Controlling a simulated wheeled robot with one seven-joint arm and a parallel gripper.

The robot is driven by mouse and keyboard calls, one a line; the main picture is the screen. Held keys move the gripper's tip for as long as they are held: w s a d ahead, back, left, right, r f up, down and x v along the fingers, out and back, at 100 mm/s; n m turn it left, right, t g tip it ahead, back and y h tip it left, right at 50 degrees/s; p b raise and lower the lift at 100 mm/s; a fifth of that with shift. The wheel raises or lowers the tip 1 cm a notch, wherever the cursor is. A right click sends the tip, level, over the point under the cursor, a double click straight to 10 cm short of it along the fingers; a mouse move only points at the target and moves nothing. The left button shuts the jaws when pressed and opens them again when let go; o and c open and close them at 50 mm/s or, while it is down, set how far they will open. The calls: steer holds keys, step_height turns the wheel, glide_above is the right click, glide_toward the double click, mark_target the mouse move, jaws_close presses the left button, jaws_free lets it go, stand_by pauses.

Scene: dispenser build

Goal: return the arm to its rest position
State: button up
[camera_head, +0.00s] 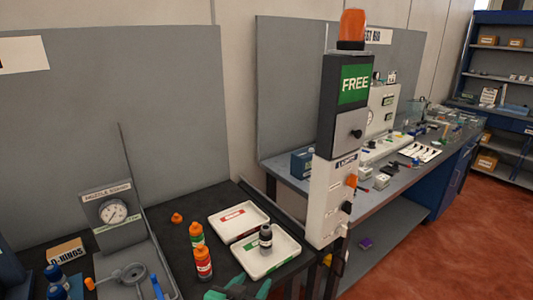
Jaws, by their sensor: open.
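My gripper (240,287) shows at the bottom edge of the view, partly cut off by the frame. Its green fingers are spread apart with a dark part between them, and I see nothing held. It is in front of the near white tray (284,262), over the dark bench top. The rest of my arm is out of view.
A gauge stand (112,212) is farther left. A tall FREE signal post (340,150) rises at right.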

steer(key=s+f+n+t+y, duration=0.2)
steer(key=s+f+n+y, duration=0.15)
steer(key=s+f, duration=1.25)
steer(key=s+d, duration=0.2)
steer(key=s, duration=0.9)
steer(key=s+d+r+t, duration=0.1)
steer(key=s, duration=0.9)
steer(key=shift+s+d+r+t, duration=0.3)
steer(key=shift+s+d, duration=0.05)
steer(key=shift+s, duration=0.05)
